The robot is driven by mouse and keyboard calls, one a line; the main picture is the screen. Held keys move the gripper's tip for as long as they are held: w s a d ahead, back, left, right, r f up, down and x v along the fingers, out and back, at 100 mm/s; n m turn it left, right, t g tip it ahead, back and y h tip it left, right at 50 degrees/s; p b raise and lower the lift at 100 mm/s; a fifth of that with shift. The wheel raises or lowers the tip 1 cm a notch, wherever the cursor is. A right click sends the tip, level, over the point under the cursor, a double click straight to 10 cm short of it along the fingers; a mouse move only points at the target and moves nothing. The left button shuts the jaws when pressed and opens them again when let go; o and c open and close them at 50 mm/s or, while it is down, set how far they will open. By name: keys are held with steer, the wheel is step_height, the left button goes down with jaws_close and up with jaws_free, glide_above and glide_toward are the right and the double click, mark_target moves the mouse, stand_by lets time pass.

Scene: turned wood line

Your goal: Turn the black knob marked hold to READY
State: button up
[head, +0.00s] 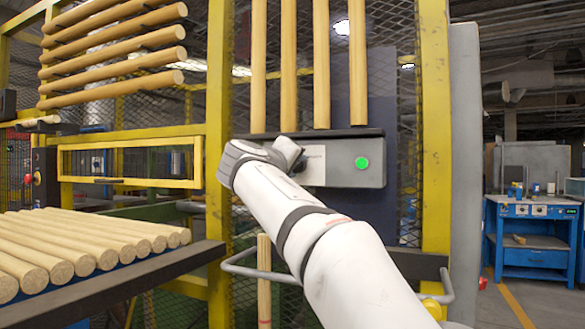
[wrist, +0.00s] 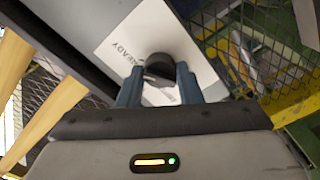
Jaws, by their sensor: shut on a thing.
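The black knob (wrist: 160,68) sits on a white label plate (wrist: 118,42) in the wrist view. The word READY shows on the plate to the left of the knob; a hold mark cannot be made out. My gripper (wrist: 158,72) has one blue-grey finger on each side of the knob and is shut on it. The knob's pointer direction cannot be told. In the head view the plate (head: 315,160) shows on a grey control box (head: 342,177), and my wrist and arm hide the knob and the fingers.
A green round light (head: 361,163) is lit on the box, right of the plate. Upright wooden rods (head: 321,70) stand above the box. A yellow post (head: 218,120) and a grey bent rail (head: 258,270) are near my arm. Rods lie on a rack (head: 80,240) at left.

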steer(key=o, duration=1)
steer(key=v, duration=0.8)
steer(key=shift+w, duration=0.1)
